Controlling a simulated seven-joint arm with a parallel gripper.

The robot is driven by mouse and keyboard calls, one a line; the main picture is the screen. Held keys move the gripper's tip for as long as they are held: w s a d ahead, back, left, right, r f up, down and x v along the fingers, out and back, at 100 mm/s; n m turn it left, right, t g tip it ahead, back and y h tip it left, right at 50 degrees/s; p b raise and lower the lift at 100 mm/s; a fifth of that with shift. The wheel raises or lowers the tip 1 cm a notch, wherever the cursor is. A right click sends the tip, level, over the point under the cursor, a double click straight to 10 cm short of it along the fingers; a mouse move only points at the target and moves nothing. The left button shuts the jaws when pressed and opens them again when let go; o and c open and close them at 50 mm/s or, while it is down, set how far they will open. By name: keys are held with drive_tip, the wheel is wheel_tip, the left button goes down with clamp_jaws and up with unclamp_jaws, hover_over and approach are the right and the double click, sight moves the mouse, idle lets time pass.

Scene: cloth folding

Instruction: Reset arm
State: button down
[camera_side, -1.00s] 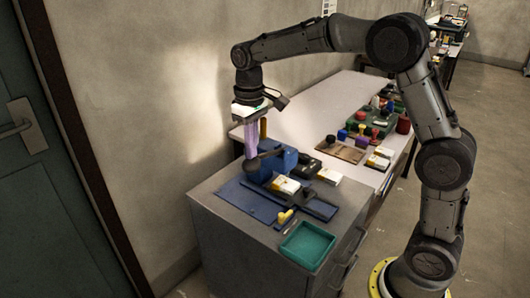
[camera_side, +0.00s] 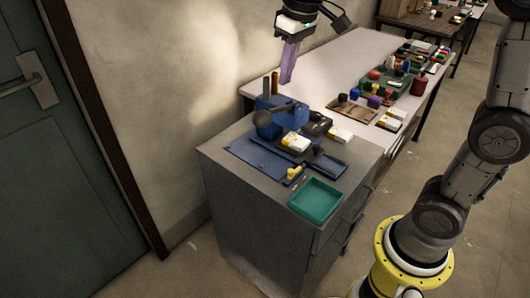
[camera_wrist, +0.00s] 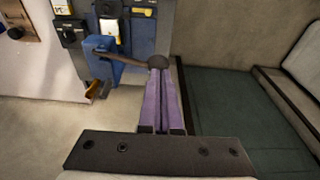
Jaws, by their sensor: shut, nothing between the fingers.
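My gripper (camera_side: 286,80) has long purple fingers that point down in the side view. They are shut together with nothing between them. The gripper hangs in the air above the back of the grey cabinet (camera_side: 235,205), apart from everything below. In the wrist view my gripper (camera_wrist: 162,75) shows as two purple fingers side by side. Their tips overlap in the picture with the dark round knob (camera_wrist: 157,61) of a lever on a blue device (camera_wrist: 98,58). In the side view this knob (camera_side: 263,119) is clearly below the fingers. No cloth is in view.
The cabinet top holds a blue mat (camera_side: 250,158), a teal tray (camera_side: 315,200), a yellow piece (camera_side: 294,173) and white-and-yellow boxes. A white table (camera_side: 330,60) with stamps and several small items stands behind. A wall is at the left. The air around my gripper is clear.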

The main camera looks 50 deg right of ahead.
drive_tip(key=s+t, duration=0.2)
drive_tip(key=s, duration=1.2)
drive_tip(key=s+f+t, duration=0.1)
drive_tip(key=s+f, duration=0.5)
drive_tip(key=f, duration=0.1)
drive_tip(key=shift+s+a, duration=0.15)
drive_tip(key=shift+s, duration=0.05)
